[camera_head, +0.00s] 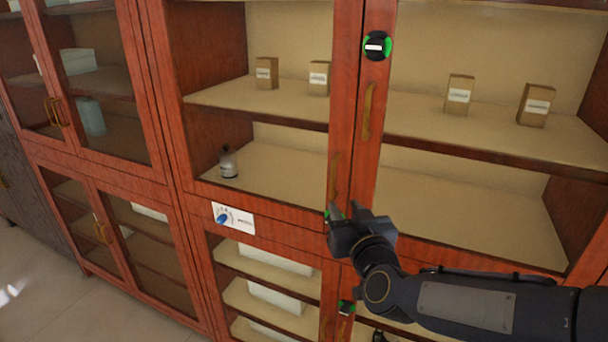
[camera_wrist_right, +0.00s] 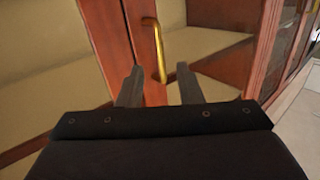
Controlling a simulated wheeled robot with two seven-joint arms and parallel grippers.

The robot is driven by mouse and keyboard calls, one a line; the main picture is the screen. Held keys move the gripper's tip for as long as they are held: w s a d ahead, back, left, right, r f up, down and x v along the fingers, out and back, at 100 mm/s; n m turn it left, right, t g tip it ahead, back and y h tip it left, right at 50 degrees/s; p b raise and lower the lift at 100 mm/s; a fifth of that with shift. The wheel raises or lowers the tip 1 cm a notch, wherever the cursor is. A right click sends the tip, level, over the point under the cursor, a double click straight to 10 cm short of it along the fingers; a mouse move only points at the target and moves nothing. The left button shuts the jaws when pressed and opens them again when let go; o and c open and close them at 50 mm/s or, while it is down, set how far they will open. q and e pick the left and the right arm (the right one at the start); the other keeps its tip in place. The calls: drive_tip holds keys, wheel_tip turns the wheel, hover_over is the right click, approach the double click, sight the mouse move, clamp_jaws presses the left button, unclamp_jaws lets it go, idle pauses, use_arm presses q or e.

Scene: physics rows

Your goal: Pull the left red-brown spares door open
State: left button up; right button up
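The left red-brown door (camera_head: 343,90) has a glass pane and stands shut in the upper part of the middle cabinet. Its brass handle (camera_head: 334,178) is upright on its right stile. My right gripper (camera_head: 345,208) is just below that handle in the head view. In the right wrist view my right gripper (camera_wrist_right: 160,82) has its two fingers apart. A brass handle (camera_wrist_right: 158,50) on a red-brown stile shows between and beyond the fingertips. I cannot tell whether the fingers touch it. My left gripper is not in view.
The right door's handle (camera_head: 367,110) is close by, with a black-green round knob (camera_head: 377,45) above it. A white label with a blue dial (camera_head: 233,218) is below the left door. Small boxes (camera_head: 267,73) and a bottle (camera_head: 228,163) stand on shelves inside. Floor is clear lower left.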

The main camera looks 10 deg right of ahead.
sight(333, 182)
drive_tip(key=shift+t+h, duration=0.3)
drive_tip(key=w, duration=0.5)
drive_tip(key=w+r, duration=0.1)
drive_tip(key=w, duration=0.2)
drive_tip(key=shift+w+a+p, duration=0.1)
drive_tip(key=shift+w+p, duration=0.05)
drive_tip(key=shift+p, duration=0.2)
clamp_jaws()
